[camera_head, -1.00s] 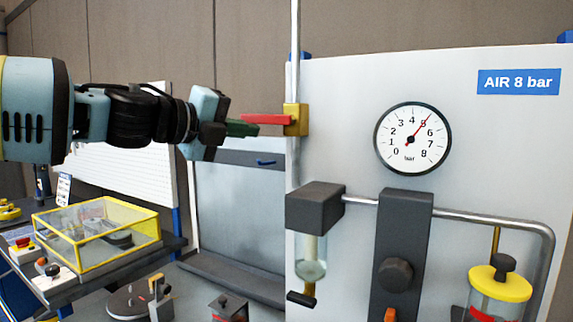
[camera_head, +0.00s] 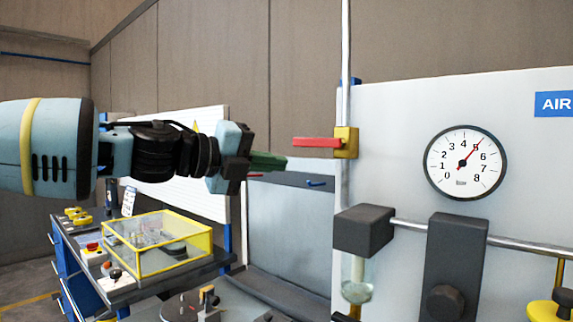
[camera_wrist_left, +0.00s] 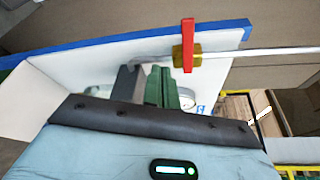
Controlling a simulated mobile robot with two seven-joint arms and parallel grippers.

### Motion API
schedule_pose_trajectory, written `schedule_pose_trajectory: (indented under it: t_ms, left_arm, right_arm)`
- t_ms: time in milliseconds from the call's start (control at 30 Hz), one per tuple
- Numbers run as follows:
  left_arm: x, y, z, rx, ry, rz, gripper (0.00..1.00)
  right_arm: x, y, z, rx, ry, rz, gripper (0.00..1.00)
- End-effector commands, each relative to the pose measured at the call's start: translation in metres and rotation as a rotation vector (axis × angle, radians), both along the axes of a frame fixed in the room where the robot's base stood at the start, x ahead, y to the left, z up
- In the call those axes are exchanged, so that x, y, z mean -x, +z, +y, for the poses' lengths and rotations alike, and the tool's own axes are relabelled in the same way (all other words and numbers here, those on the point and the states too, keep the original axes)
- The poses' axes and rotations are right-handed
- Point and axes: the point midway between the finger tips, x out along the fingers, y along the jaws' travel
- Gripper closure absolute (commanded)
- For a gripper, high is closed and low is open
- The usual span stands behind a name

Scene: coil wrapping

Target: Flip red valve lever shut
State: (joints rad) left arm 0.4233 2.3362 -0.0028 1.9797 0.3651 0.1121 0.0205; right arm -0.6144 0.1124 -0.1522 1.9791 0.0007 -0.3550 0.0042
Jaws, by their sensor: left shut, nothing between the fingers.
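The red valve lever (camera_head: 317,142) sticks out level to the left from a yellow valve body (camera_head: 346,142) on a thin vertical pipe. My left gripper (camera_head: 282,162) is shut and empty, its green fingertips a little left of and below the lever's free end, apart from it in the head view. The left wrist view also shows the red lever (camera_wrist_left: 188,45) and the yellow valve body (camera_wrist_left: 187,54) beyond the shut fingers (camera_wrist_left: 160,85). My right gripper is not in view.
The pale panel (camera_head: 400,120) behind the valve carries a round gauge (camera_head: 465,162) reading about 5. A dark block (camera_head: 364,230) and grey pipe sit below. A yellow-framed clear box (camera_head: 157,245) stands on a bench at lower left.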

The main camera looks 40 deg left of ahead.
Motion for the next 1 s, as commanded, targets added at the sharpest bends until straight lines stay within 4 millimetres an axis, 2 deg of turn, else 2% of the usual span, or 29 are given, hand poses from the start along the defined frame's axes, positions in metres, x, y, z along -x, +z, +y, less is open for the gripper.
schedule_pose_trajectory:
  t_ms: [100,300,900,1000]
  left_arm:
    - [0.018,0.008,0.001,-0.002,-0.001,-0.004,1.0]
    - [0.029,0.01,0.002,-0.001,-0.001,0.001,1.0]
    - [0.029,0.009,0.002,0.0,-0.001,0.003,1.0]
    - [0.026,0.001,0.004,0.017,0.003,0.009,1.0]
  right_arm:
    - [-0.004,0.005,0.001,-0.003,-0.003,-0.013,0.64]
    - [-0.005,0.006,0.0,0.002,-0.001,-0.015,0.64]
    - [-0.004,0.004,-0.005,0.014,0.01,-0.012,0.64]
    - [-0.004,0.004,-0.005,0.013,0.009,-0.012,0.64]
